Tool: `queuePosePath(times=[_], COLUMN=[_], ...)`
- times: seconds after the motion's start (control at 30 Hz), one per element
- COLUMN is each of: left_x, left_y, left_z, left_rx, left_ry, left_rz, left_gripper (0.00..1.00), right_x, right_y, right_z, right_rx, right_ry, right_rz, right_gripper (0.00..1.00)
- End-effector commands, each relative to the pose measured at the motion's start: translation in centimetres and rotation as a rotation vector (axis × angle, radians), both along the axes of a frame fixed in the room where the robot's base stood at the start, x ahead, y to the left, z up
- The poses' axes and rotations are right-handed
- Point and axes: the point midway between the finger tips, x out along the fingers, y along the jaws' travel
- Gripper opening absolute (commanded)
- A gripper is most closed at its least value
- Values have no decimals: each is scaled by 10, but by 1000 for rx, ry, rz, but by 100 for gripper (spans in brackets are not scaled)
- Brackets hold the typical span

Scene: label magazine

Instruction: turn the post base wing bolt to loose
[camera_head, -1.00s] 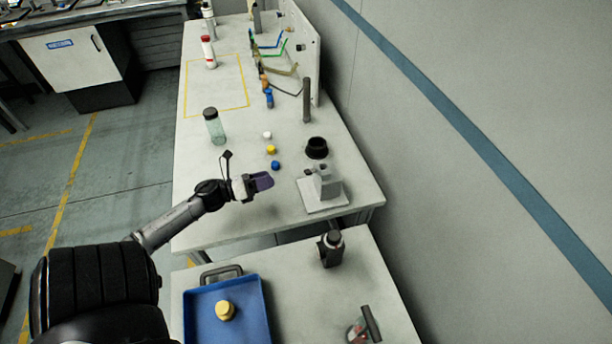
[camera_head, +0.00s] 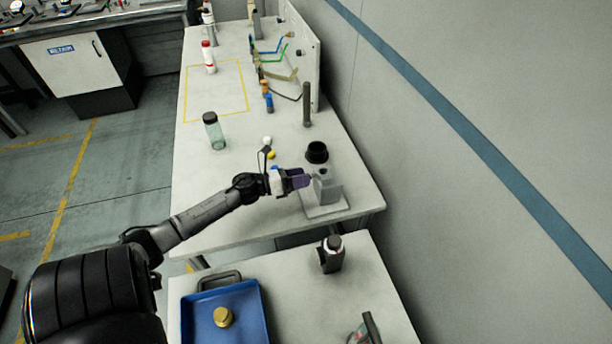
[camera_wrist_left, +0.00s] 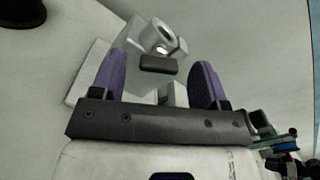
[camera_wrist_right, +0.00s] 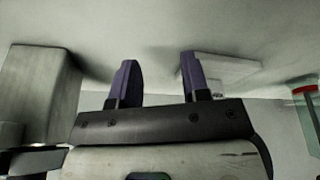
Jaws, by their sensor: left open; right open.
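The post base (camera_head: 328,190) is a light grey block on a flat plate near the right edge of the far table. In the left wrist view the post base (camera_wrist_left: 132,72) fills the space ahead of the fingers, with a round ring on top. A small dark bar, which looks like the wing bolt (camera_wrist_left: 159,64), shows on its near side. My left gripper (camera_head: 308,177) is at the left side of the block. Its purple fingers (camera_wrist_left: 162,70) are open, one on each side of the dark bar in the picture; contact is not visible. My right gripper (camera_wrist_right: 159,68) is open and empty.
A black cup-like ring (camera_head: 317,152) stands behind the post base. A dark upright post (camera_head: 306,105) and a glass jar (camera_head: 214,131) stand farther back. A blue tray (camera_head: 245,298) and a dark bottle (camera_head: 331,254) are on the near table.

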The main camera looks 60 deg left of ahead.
Motion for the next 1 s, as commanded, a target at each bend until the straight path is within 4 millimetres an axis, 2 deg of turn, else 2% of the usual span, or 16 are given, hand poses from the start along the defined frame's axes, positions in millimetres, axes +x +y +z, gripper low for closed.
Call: queuePosePath(times=[0.2,0.6,1.0], left_x=[16,20,19], left_y=[-4,-5,-5], left_z=[0,0,0], left_rx=[0,0,-1], left_ry=[0,1,0], left_rz=[0,1,0], left_gripper=[68,68,30], right_x=[0,0,0], right_y=[-1,-2,-1], right_z=[-1,-1,-1], right_rx=[-2,-7,-4], right_ry=[0,0,-1], right_rz=[1,5,4], right_gripper=[43,43,43])
